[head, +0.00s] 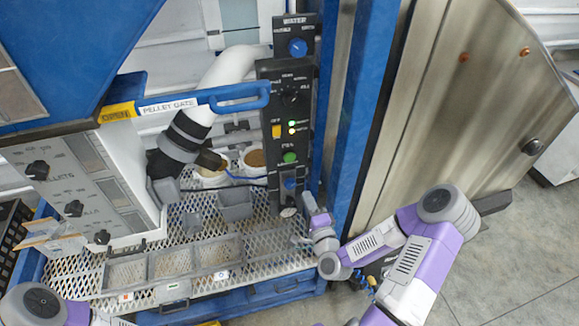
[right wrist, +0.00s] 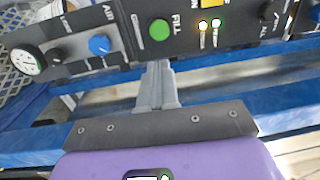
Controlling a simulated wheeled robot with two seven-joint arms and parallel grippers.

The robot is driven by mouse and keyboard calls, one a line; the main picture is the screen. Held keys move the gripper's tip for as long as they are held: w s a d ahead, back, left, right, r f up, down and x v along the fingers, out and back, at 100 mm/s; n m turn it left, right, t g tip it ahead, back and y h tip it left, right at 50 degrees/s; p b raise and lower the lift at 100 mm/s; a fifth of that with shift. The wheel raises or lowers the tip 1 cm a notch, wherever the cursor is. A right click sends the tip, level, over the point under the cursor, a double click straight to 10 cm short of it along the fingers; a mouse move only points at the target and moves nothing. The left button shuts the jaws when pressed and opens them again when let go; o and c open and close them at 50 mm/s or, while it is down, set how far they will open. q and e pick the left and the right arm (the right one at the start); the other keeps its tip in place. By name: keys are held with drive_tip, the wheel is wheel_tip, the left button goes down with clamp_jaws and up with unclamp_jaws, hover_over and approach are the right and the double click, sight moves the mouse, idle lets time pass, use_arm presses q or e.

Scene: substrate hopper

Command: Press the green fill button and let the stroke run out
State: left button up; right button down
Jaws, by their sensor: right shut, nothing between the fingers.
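The green fill button (head: 290,157) is on the black control panel (head: 285,85), below a yellow switch and two small lit lamps. In the right wrist view the green button (right wrist: 160,30), labelled FILL, lies just beyond my fingertips. My right gripper (head: 312,200) is low and to the right of the panel in the head view. In the right wrist view its fingers (right wrist: 157,66) are shut and empty, pointing toward the button with a visible gap. My left arm shows at the lower left of the head view, but its gripper is not visible.
A blue post (head: 355,110) stands right of the panel. A blue AIR knob (right wrist: 99,45) and a gauge (right wrist: 27,61) are beside the button. The hopper nozzle (head: 180,150), a grey bin (head: 235,205) and a tray (head: 175,262) on mesh are left.

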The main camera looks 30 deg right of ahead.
sight(291, 159)
drive_tip(key=x, duration=1.4)
drive_tip(key=shift+a, duration=0.1)
